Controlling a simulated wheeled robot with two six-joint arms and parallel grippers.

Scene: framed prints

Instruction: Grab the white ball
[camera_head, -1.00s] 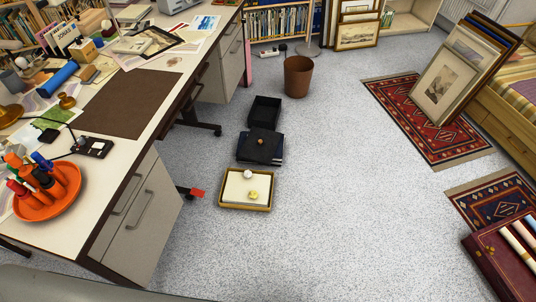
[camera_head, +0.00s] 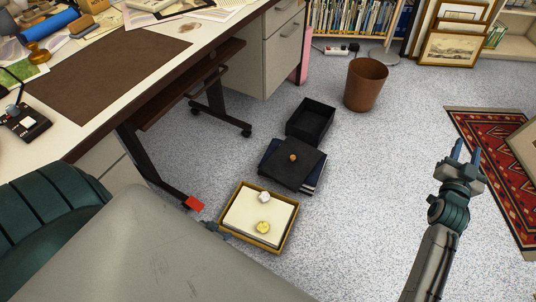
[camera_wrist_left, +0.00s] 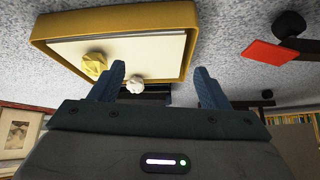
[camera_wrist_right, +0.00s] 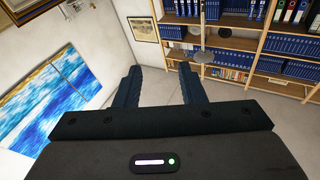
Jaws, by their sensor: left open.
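The white ball (camera_head: 264,197) is small and crinkled. It sits on pale sheets in a yellow-rimmed tray (camera_head: 247,236) on the floor, with a yellow ball (camera_head: 263,227) nearby. In the left wrist view the white ball (camera_wrist_left: 135,84) appears between the fingers of my left gripper (camera_wrist_left: 158,85), which is open and empty. In the head view that gripper (camera_head: 215,229) is mostly hidden behind my arm, by the tray's left edge. My right gripper (camera_head: 465,154) is open and empty, raised at the right, away from the tray.
A dark box with an orange knob (camera_head: 292,158) and an open black tray (camera_head: 310,121) stand behind the yellow tray. A brown bin (camera_head: 366,84) is further back. The desk (camera_head: 180,45) and its dark leg are at the left. Floor (camera_head: 380,180) right of the trays is clear.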

